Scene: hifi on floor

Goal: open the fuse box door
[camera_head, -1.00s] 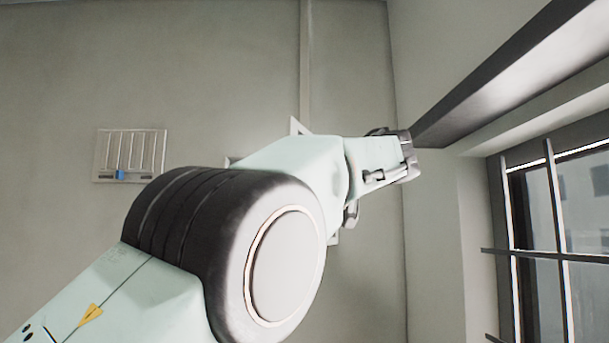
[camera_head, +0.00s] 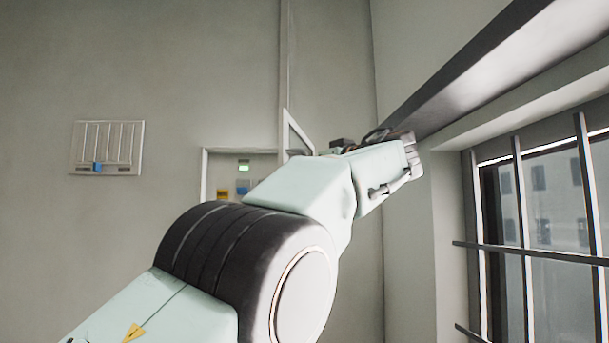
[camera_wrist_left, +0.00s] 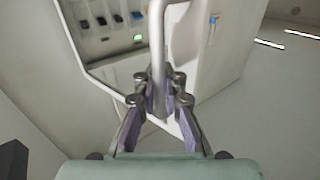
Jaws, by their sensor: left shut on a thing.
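The fuse box (camera_head: 225,153) is on the back wall, its front partly uncovered, with a green light and yellow and blue parts inside. Its door (camera_head: 297,136) stands out from the wall at the box's right side, mostly hidden behind my left arm. In the left wrist view the door (camera_wrist_left: 222,60) is to the right of the box interior (camera_wrist_left: 105,22), which shows several dark and blue switches. My left gripper (camera_wrist_left: 160,95) is shut on the door's bar handle (camera_wrist_left: 157,45). In the head view the fingers are hidden behind my wrist. My right gripper is not in view.
A slotted wall panel (camera_head: 108,147) with a blue piece hangs to the left. A dark beam (camera_head: 470,75) runs along the right wall above a barred window (camera_head: 540,230), close to my left wrist. The wall between the panel and the box is clear.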

